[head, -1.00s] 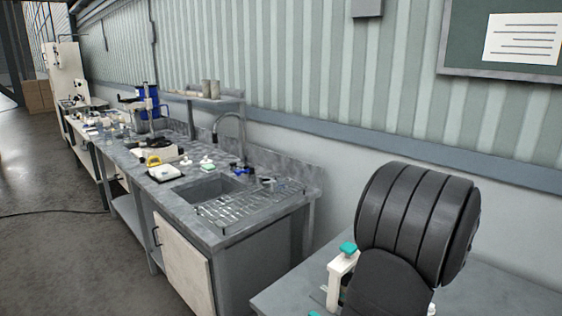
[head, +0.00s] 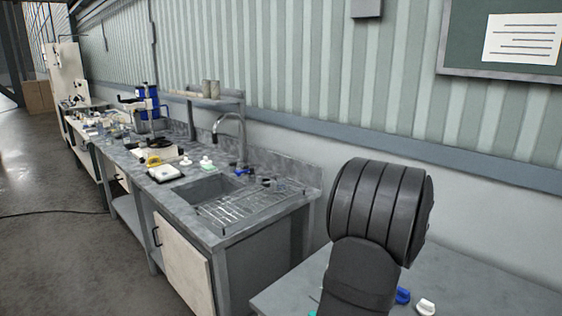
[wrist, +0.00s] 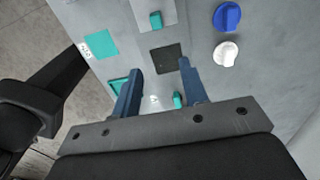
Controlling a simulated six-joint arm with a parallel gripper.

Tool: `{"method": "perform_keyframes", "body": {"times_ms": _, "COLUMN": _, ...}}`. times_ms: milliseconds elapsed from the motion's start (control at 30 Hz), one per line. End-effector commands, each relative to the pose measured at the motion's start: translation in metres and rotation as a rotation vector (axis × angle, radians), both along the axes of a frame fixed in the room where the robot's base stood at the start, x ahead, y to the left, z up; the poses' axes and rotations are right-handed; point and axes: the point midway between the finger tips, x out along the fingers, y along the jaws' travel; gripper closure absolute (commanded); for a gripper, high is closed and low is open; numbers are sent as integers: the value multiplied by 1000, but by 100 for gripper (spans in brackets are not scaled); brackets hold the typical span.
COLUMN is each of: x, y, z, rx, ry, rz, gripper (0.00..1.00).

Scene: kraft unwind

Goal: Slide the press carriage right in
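In the wrist view, a pale grey block (wrist: 133,14) with a teal cap (wrist: 155,19) stands at the top; it looks like part of the press, but I cannot tell which part is the carriage. A dark square pad (wrist: 166,59) lies below it. My gripper (wrist: 160,67) is open, its two blue-grey fingers apart, with the pad showing near and beyond the tips. A small teal piece (wrist: 178,100) shows between the fingers, close to the right one; contact is unclear. In the head view, my arm hides the press and gripper.
A blue knob (wrist: 228,17) and a white knob (wrist: 227,53) are right of the fingers; both also show in the head view beside my arm. A teal square (wrist: 101,45) lies at left on the grey bench (wrist: 70,12). A sink counter (head: 215,238) stands at left.

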Motion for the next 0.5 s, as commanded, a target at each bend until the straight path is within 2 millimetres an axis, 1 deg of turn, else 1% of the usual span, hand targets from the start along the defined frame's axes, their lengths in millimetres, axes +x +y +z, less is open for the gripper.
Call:
{"method": "perform_keyframes", "body": {"times_ms": 133, "x": 0, "y": 0, "z": 0, "rx": 0, "ry": 0, "rz": 0, "gripper": 60}}
{"method": "perform_keyframes", "body": {"times_ms": 167, "x": 0, "y": 0, "z": 0, "rx": 0, "ry": 0, "rz": 0, "gripper": 64}}
{"method": "perform_keyframes", "body": {"times_ms": 200, "x": 0, "y": 0, "z": 0, "rx": 0, "ry": 0, "rz": 0, "gripper": 72}}
{"method": "perform_keyframes", "body": {"times_ms": 333, "x": 0, "y": 0, "z": 0, "rx": 1, "ry": -1, "rz": 0, "gripper": 97}}
{"method": "perform_keyframes", "body": {"times_ms": 367, "x": 0, "y": 0, "z": 0, "rx": 1, "ry": 0, "rz": 0, "gripper": 100}}
{"method": "perform_keyframes", "body": {"times_ms": 433, "x": -3, "y": -3, "z": -2, "rx": 13, "ry": -5, "rz": -2, "gripper": 100}}
{"method": "perform_keyframes", "body": {"times_ms": 500, "x": -10, "y": -10, "z": -6, "rx": 47, "ry": -21, "rz": -3, "gripper": 100}}
